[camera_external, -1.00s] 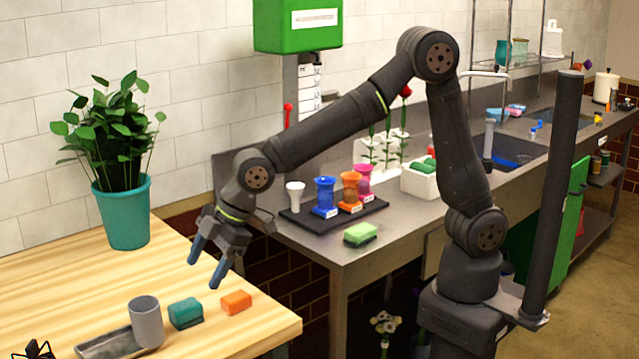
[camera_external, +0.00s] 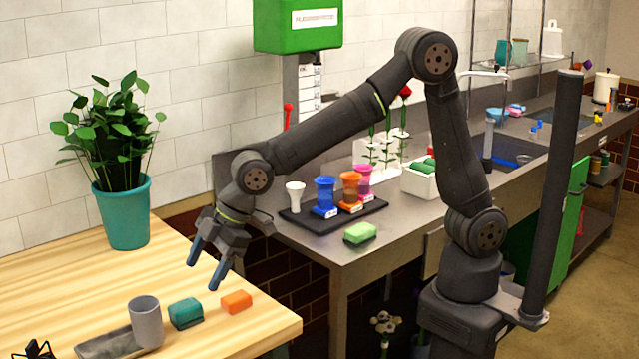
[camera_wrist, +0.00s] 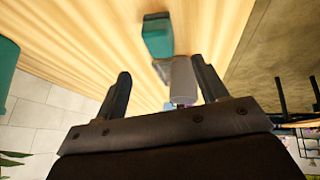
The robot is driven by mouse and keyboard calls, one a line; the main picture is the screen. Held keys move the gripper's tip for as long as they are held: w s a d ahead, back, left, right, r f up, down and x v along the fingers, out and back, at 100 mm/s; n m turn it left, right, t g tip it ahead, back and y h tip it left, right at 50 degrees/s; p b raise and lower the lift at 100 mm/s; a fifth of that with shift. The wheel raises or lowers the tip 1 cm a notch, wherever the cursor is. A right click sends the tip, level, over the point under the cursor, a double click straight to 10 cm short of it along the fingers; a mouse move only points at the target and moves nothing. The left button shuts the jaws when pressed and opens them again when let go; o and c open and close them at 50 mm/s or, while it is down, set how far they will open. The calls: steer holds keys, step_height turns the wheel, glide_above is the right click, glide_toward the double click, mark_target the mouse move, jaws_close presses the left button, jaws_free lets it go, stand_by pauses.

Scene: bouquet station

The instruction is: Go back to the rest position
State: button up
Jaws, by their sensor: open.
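My gripper (camera_external: 207,269) is open and empty, pointing down above the back right part of the wooden table (camera_external: 60,285). It is apart from the things on the table. In the wrist view my gripper (camera_wrist: 160,84) shows two spread fingers with nothing held between them. The grey cup (camera_external: 146,322) stands at the tray's right end, with a teal block (camera_external: 185,313) and an orange block (camera_external: 236,302) to its right. The grey cup (camera_wrist: 183,80) and a teal block (camera_wrist: 157,36) also show in the wrist view.
A dark tray (camera_external: 105,345) lies at the front. On the grey counter are a black tray (camera_external: 300,222) with several colored vases, a green sponge (camera_external: 360,233) and a white box (camera_external: 420,184). The wood below my gripper is clear.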

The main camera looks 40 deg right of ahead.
mark_target(187, 304)
steer(key=x, duration=0.8)
steer(key=shift+a+f, duration=0.2)
steer(key=shift+f, duration=0.15)
steer(key=shift+r, duration=0.9)
